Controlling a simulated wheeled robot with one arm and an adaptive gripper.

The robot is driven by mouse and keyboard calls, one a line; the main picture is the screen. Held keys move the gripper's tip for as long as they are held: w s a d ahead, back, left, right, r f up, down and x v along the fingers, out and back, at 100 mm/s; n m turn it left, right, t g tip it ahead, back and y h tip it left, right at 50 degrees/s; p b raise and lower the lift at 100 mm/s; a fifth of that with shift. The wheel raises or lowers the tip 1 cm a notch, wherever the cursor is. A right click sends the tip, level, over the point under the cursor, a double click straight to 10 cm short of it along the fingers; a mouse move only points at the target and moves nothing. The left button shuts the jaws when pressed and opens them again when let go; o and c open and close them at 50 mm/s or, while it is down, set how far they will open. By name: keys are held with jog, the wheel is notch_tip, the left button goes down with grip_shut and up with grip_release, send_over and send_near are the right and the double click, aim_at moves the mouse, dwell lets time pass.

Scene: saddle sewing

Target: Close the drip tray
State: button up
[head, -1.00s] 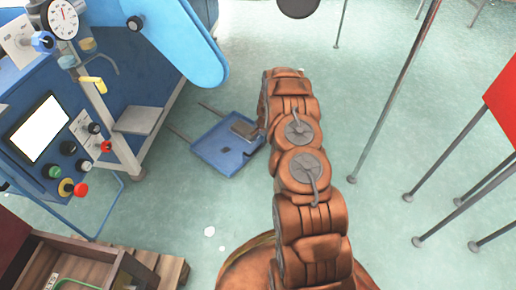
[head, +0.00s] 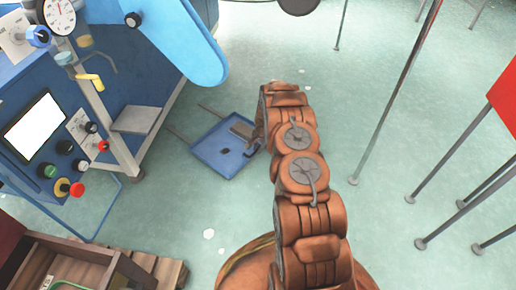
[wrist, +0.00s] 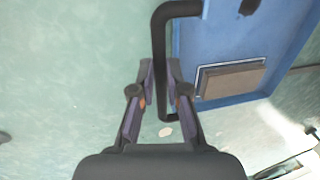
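The drip tray is a shallow blue tray (head: 222,158) pulled out low over the floor on two thin rails from the blue machine. A flat grey-brown block (wrist: 235,80) sits in it. In the wrist view, the tray's blue surface (wrist: 212,45) is at the upper right, with a black bar handle (wrist: 158,45) along its left side. My gripper (wrist: 160,65) has one finger on each side of this handle. The fingers are apart; contact with the bar is not clear. In the head view, my gripper (head: 257,138) is partly hidden by my arm at the tray's right edge.
The blue machine (head: 95,70) with screen and knobs stands at the left. A grey step plate (head: 136,119) juts out beside the tray. A wooden crate (head: 60,262) is at the lower left. Thin metal legs (head: 395,105) stand at the right. Floor between is clear.

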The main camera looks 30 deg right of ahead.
grip_shut()
